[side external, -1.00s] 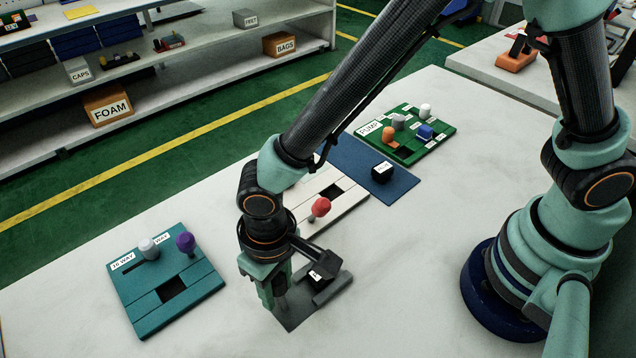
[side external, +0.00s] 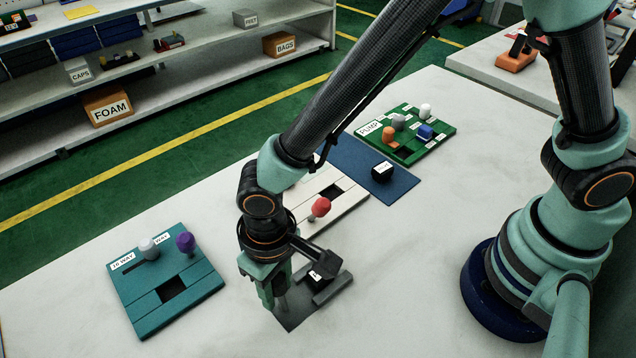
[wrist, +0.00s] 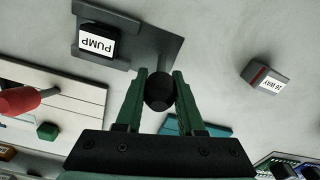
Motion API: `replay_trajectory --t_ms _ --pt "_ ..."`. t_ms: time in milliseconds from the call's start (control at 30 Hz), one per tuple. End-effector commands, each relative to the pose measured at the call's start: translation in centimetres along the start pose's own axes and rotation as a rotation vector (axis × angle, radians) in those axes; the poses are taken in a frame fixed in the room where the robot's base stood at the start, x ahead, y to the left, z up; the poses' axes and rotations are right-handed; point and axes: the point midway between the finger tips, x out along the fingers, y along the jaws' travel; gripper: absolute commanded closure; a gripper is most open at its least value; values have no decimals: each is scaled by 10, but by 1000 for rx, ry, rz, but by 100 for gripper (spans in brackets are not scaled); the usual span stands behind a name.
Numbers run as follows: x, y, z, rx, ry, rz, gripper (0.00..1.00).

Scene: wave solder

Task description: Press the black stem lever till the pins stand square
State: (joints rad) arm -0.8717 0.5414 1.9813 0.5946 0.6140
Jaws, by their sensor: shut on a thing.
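My gripper (wrist: 158,95) is closed around the round black knob of the stem lever (wrist: 159,90) in the wrist view. In the side view my gripper (side external: 273,298) points down at the left part of a dark grey fixture (side external: 292,318). The fixture (wrist: 150,50) also shows in the wrist view, with a black block (wrist: 90,48) labelled PUMP seated at its left end. The same block (side external: 316,276) partly shows in the side view under my wrist.
A teal board (side external: 140,290) with white and purple knobs lies left. A white board (side external: 300,205) with a red knob stands behind my gripper. A blue mat (side external: 350,160) bears a black block (side external: 382,172); a green board (side external: 435,143) lies beyond.

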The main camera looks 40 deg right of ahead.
Motion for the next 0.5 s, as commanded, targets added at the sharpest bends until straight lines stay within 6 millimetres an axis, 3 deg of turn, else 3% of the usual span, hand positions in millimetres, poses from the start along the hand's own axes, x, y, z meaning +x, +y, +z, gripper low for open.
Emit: replay_trajectory --t_ms 500 --pt "-2 -2 8 -8 67 -49 100"
